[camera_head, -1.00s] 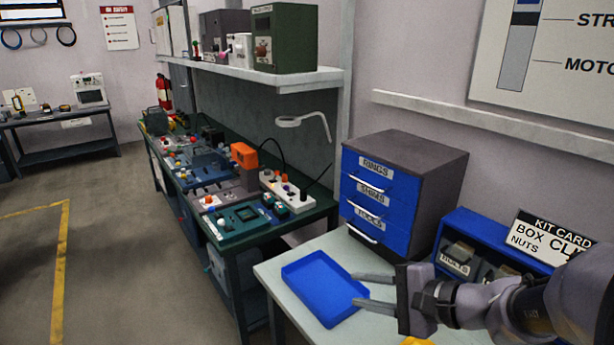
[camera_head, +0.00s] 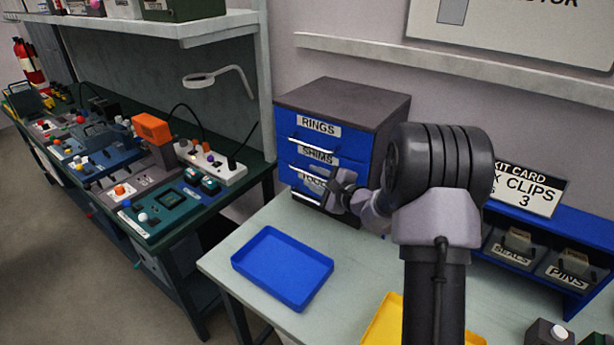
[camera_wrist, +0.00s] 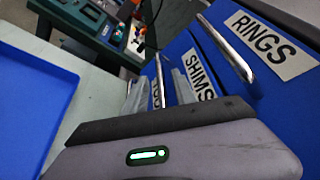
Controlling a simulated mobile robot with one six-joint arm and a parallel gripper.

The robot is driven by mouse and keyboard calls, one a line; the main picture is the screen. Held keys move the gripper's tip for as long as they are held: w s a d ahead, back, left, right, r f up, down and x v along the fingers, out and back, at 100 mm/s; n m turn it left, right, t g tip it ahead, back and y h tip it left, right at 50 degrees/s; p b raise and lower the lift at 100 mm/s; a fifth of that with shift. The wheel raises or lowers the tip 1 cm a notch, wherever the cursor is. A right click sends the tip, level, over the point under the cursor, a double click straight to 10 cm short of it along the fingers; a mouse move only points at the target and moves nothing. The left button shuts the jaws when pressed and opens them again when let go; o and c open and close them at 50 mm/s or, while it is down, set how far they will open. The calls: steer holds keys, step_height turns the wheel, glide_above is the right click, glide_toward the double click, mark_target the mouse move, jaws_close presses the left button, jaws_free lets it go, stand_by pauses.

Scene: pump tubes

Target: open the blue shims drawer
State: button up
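The blue shims drawer (camera_head: 317,155) is the middle drawer of a dark grey cabinet (camera_head: 345,100). It looks shut, under the rings drawer (camera_head: 317,126). My gripper (camera_head: 332,184) is in front of the lower part of the cabinet and hides part of the lowest drawer's label. In the wrist view, the shims drawer (camera_wrist: 199,78) is close ahead with its label tilted. Its bright bar handle (camera_wrist: 158,78) shows between my two grey fingers, one to each side. The fingers are apart; whether either touches the handle I cannot tell.
A blue tray (camera_head: 283,268) lies on the pale table left of my arm, and a yellow tray (camera_head: 390,322) is partly behind it. A blue bin rack (camera_head: 500,268) with a kit card (camera_head: 525,190) stands right. A green workbench (camera_head: 150,215) is left.

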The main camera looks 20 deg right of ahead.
steer(key=shift+x, duration=1.8)
jaws_close()
